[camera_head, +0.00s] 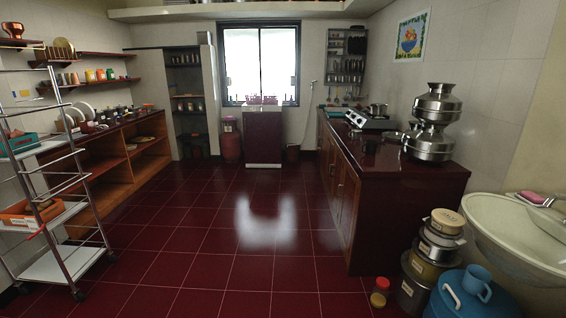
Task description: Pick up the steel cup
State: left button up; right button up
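I cannot make out a steel cup for certain. Several small cups and dishes (98,126) stand on the wooden counter at the left, too small to tell apart. Neither of my grippers is in view.
A metal rack (62,215) stands at the near left. Stacked containers (440,248), a blue drum (470,300) with a blue mug and a sink (525,232) fill the near right. A gas stove (365,118) is farther back. The tiled floor (235,225) between is clear.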

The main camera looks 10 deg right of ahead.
aim_at(356, 133)
jog(key=i+z, duration=0.15)
jog(key=i, duration=3.15)
jog(key=i+z, duration=0.2)
jog(key=i, duration=0.35)
jog(key=i+j+z, duration=0.2)
jog(key=i, duration=0.35)
jog(key=i+j+z, duration=0.15)
jog(key=i, duration=0.35)
jog(key=i+j+z, duration=0.2)
jog(key=i+j, duration=0.2)
jog(key=i, duration=0.15)
